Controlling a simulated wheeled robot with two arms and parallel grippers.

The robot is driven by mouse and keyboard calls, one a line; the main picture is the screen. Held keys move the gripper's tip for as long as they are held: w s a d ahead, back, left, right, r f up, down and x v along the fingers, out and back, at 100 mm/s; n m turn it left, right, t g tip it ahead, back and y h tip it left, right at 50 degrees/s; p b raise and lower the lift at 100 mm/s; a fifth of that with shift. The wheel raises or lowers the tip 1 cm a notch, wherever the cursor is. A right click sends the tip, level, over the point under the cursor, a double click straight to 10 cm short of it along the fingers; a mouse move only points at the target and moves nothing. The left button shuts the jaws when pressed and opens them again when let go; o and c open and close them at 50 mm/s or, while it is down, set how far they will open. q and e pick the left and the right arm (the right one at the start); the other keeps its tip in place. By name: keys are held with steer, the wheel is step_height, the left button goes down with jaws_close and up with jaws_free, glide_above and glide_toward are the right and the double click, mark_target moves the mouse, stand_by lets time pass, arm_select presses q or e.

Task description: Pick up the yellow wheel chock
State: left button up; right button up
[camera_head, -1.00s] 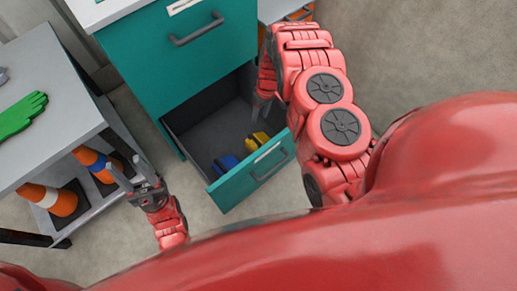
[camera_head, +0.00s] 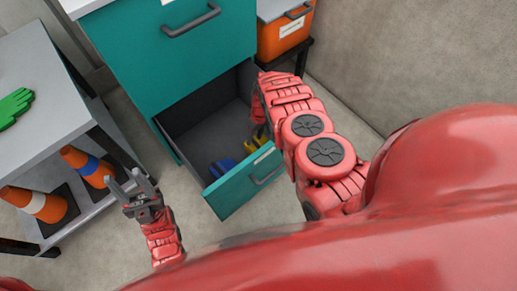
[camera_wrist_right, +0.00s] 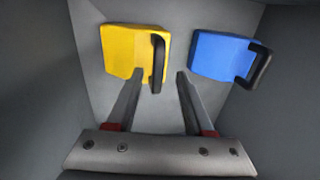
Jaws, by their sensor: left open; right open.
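The yellow wheel chock (camera_wrist_right: 128,52) lies on the floor of the open drawer, with a black handle on its right side in the right wrist view. In the head view the chock (camera_head: 251,146) is partly hidden by my right arm. My right gripper (camera_wrist_right: 158,82) is open and empty, pointing down into the drawer, its fingertips just short of the chock and near its handle. A blue wheel chock (camera_wrist_right: 222,56) with a black handle lies beside the yellow one. My left gripper (camera_head: 132,185) is open and empty, between the grey shelf and the drawer.
The open drawer (camera_head: 238,186) belongs to a teal cabinet (camera_head: 170,55); its walls surround my right gripper. A grey shelf table (camera_head: 40,95) at left holds a green glove (camera_head: 14,106) and striped cones (camera_head: 40,203). An orange box (camera_head: 283,38) stands behind the cabinet's right side.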

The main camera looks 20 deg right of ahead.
steer(key=f, duration=0.1)
steer(key=f+b, duration=0.1)
steer(key=f, duration=0.1)
steer(key=shift+a+f+b, duration=0.25)
steer(key=shift+f+b, duration=0.1)
steer(key=shift+b, duration=0.05)
steer(key=shift+r, duration=0.15)
jaws_close()
steer(key=shift+w, duration=0.1)
stand_by(0.7)
